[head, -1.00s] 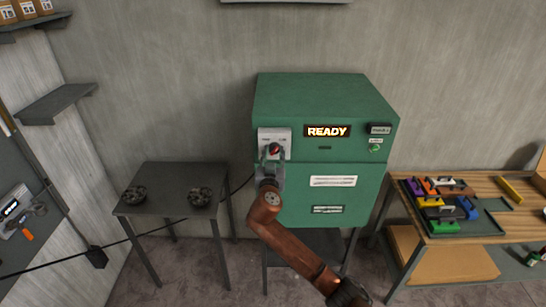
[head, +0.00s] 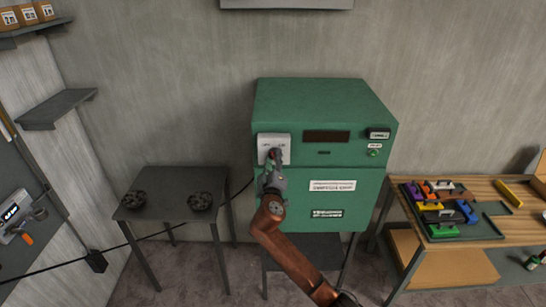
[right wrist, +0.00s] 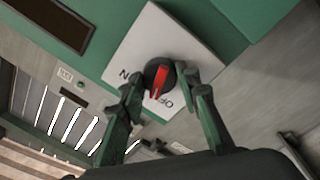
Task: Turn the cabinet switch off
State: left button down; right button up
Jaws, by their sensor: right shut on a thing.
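The green cabinet (head: 325,105) stands against the wall in the head view, and its display (head: 326,136) is dark. The switch's light grey plate (head: 283,140) is at its upper left front. In the right wrist view the round black knob (right wrist: 152,70) with a red pointer sits on the plate, marked ON and OFF; the pointer is at the OFF side. My right gripper (right wrist: 157,82) has its fingers on either side of the knob and is shut on it. In the head view the right gripper (head: 272,165) partly hides the knob. My left gripper is not in view.
A small dark table (head: 170,180) with two dark round objects stands left of the cabinet. A wooden workbench (head: 490,205) with a tray of coloured pieces stands to the right. A cable runs behind the small table to the cabinet.

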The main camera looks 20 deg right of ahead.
jog(key=n+p, duration=0.2)
jog(key=n, duration=0.3)
jog(key=shift+y+p, duration=0.3)
jog(key=shift+n, duration=0.5)
jog(key=o, duration=1.2)
jog(key=shift+c, duration=0.2)
jog(key=v, duration=1.2)
jog(key=shift+f, duration=0.2)
